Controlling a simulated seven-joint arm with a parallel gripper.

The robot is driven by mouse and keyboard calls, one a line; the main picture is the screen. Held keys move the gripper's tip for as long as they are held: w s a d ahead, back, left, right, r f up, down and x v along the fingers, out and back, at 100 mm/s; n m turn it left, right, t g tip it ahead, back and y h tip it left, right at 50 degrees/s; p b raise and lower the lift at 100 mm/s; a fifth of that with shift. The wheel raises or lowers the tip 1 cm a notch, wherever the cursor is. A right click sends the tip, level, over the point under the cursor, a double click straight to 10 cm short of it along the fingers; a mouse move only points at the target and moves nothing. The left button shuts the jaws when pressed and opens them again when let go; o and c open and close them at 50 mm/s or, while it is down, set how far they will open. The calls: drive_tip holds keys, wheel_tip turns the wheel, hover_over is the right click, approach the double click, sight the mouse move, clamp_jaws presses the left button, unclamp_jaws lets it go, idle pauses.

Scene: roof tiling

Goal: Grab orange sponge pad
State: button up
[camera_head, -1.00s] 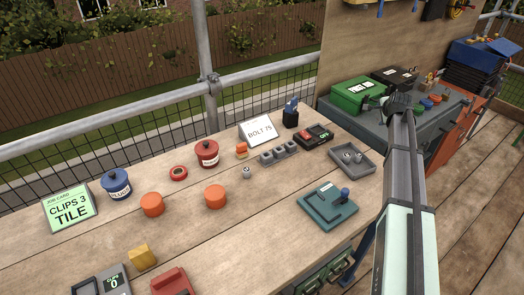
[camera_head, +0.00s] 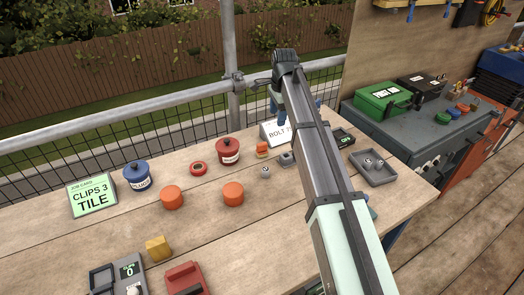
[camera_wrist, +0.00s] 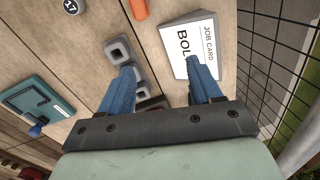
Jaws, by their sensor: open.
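A small orange block (camera_head: 262,149) stands on the bench beside the red lidded pot (camera_head: 229,150); its end shows at the top edge of the wrist view (camera_wrist: 139,9). Two round orange pieces, one (camera_head: 172,197) on the left and one (camera_head: 233,193) on the right, lie further forward. I cannot tell from looks which orange thing is the sponge pad. My gripper (camera_wrist: 160,75) is open and empty, its blue fingers above the grey holed block (camera_wrist: 118,50) and the bolt job card (camera_wrist: 190,45). It is apart from the orange block.
A numbered cylinder (camera_head: 265,172) stands close to the orange block. A yellow block (camera_head: 158,247) is in front. A railing with mesh runs behind the bench. My arm covers the bench's right part.

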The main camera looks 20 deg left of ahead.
hover_over(262, 143)
drive_tip(key=g+h, duration=0.1)
drive_tip(key=shift+n, duration=0.3)
drive_tip(key=f, duration=0.8)
drive_tip(key=shift+s+a, duration=0.25)
drive_tip(key=shift+s, duration=0.05)
drive_tip(key=shift+w+d+f, duration=0.15)
drive_tip(key=shift+f, duration=1.15)
drive_tip(key=shift+w+d+f, duration=0.1)
drive_tip(key=shift+f, duration=1.2)
drive_tip(key=c, duration=1.1)
drive_tip(key=shift+c, duration=0.2)
drive_tip(key=shift+r, duration=0.15)
